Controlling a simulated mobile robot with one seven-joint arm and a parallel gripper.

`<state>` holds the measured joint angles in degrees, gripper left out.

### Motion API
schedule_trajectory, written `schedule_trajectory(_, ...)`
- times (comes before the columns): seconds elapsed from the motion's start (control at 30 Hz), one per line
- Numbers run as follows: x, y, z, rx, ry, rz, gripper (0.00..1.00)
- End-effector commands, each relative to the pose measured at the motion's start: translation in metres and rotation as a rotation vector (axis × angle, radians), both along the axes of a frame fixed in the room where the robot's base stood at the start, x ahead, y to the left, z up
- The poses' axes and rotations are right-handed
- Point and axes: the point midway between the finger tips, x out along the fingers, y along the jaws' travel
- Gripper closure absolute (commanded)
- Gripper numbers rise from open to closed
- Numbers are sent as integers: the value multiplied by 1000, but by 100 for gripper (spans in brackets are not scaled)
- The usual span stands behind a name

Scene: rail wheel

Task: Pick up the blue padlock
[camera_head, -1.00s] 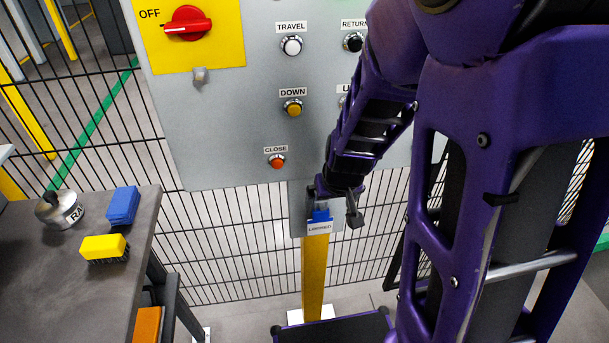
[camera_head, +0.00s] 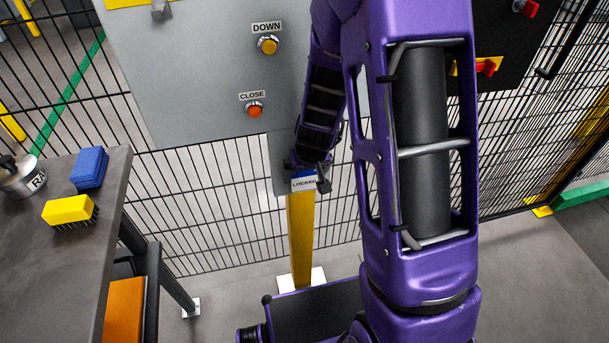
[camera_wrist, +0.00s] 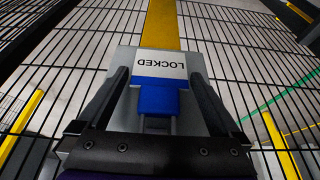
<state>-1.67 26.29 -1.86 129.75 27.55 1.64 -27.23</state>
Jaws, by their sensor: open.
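The blue padlock (camera_wrist: 158,101) shows in the wrist view between my fingers, with a white "LOCKED" label (camera_wrist: 162,64) beyond it. In the head view only a small blue part of the padlock (camera_head: 304,174) shows above the label, mostly hidden by my gripper (camera_head: 309,180). It is at the grey plate at the top of a yellow post. In the wrist view my gripper (camera_wrist: 160,76) is open, one dark finger on each side of the padlock. A gap shows between each finger and the blue body.
The grey control panel (camera_head: 200,70) with buttons is above and behind. A wire mesh fence (camera_head: 215,210) runs behind the yellow post (camera_head: 301,240).

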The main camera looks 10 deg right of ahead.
Motion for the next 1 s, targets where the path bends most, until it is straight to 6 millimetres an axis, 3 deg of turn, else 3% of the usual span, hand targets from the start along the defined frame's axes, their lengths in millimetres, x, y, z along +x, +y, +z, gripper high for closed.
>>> schedule_trajectory(0.27,1,0,-3,0,0,0,0)
schedule_trajectory(0.67,1,0,-3,0,0,0,71)
schedule_trajectory(1.0,2,-1,1,0,-1,0,72)
